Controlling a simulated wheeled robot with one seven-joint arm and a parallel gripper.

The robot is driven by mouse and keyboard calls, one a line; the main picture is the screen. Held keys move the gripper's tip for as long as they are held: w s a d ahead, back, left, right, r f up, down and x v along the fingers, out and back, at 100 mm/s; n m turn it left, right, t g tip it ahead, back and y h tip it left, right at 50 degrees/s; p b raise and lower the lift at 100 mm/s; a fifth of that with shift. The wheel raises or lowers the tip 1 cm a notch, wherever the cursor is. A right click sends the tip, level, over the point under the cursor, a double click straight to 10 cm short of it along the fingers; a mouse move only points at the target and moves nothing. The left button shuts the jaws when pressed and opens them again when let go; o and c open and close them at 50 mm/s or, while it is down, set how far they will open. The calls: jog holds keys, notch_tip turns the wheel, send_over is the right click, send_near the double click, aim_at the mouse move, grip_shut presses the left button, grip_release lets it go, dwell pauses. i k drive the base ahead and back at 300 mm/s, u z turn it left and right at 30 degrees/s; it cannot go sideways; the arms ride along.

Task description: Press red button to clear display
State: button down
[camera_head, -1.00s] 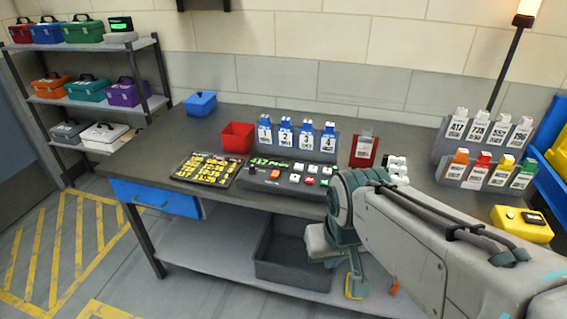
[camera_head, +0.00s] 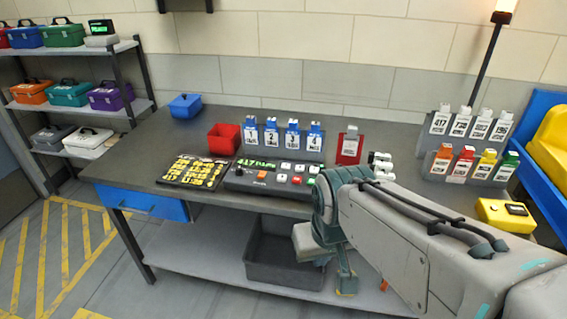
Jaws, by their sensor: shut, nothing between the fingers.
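The dark control panel (camera_head: 240,182) sits at the front of the bench. Its display (camera_head: 257,165) shows lit green characters, too small to read surely. My gripper (camera_head: 346,289) hangs low in front of the bench edge, below and right of the panel, apart from the buttons. It is shut and empty, and my arm hides part of it.
A keyed yellow-black board (camera_head: 195,172) lies left of the panel. A red bin (camera_head: 224,139), numbered blue tags (camera_head: 271,138) and a red card holder (camera_head: 349,147) stand behind. A grey bin (camera_head: 285,267) is on the lower shelf. A yellow device (camera_head: 505,215) is at right.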

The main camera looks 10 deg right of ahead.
aim_at(296, 180)
jog(key=k, duration=0.65)
jog(key=i, duration=1.1)
jog(key=z, duration=0.7)
